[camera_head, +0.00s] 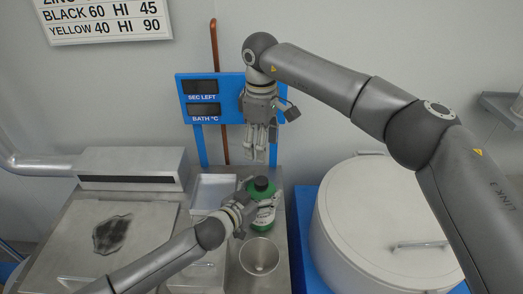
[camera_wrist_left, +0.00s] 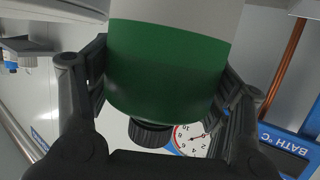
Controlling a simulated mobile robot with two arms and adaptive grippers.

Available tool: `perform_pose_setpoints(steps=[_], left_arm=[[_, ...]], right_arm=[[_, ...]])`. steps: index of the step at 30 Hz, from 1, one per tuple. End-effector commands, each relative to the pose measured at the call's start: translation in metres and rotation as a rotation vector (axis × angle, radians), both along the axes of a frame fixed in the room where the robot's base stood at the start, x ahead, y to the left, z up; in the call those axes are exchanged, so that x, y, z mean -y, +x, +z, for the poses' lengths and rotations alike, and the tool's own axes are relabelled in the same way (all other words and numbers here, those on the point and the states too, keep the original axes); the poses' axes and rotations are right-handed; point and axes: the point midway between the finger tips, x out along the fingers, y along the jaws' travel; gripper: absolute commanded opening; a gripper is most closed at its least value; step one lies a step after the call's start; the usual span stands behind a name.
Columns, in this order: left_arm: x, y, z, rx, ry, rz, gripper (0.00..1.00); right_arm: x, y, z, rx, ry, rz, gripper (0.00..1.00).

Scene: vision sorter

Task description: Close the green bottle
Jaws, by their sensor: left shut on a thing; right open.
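The green bottle (camera_head: 262,218) stands upright on the steel counter, with a white label and a dark round top. My left gripper (camera_head: 259,195) is shut around its upper body from the left. In the left wrist view, which is upside down, the green bottle (camera_wrist_left: 170,65) fills the space between the fingers. A dark ridged cap (camera_wrist_left: 150,133) shows at its neck end; I cannot tell how tightly it sits. My right gripper (camera_head: 259,149) is open and empty, pointing down above the bottle, apart from it.
A large white lidded vat (camera_head: 368,215) is on the right. A blue display panel (camera_head: 222,88) stands behind. A round gauge (camera_wrist_left: 192,138) shows in the left wrist view.

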Motion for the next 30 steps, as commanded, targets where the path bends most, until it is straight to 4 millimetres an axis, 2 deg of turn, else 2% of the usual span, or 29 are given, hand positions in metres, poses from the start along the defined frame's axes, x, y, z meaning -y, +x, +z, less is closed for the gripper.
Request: perform_pose_setpoints(steps=[6,7,12,25,30], left_arm=[[0.0,0.0,0.0,0.0,0.0,0.001,0.07],[0.0,0.0,0.0,0.0,0.0,0.0,0.75],[0.0,0.0,0.0,0.0,0.0,0.0,0.97],[-0.001,-0.001,0.001,0.0,0.0,0.0,0.99],[-0.01,-0.013,0.004,-0.002,-0.001,0.001,0.99]], right_arm=[[0.0,0.0,0.0,0.0,0.0,0.0,0.59],[0.0,0.0,0.0,0.0,0.001,0.0,0.59],[0.0,0.0,0.0,0.0,0.001,0.0,0.59],[0.0,0.0,0.0,0.0,0.001,0.0,0.59],[0.0,0.0,0.0,0.0,0.001,0.0,0.59]])
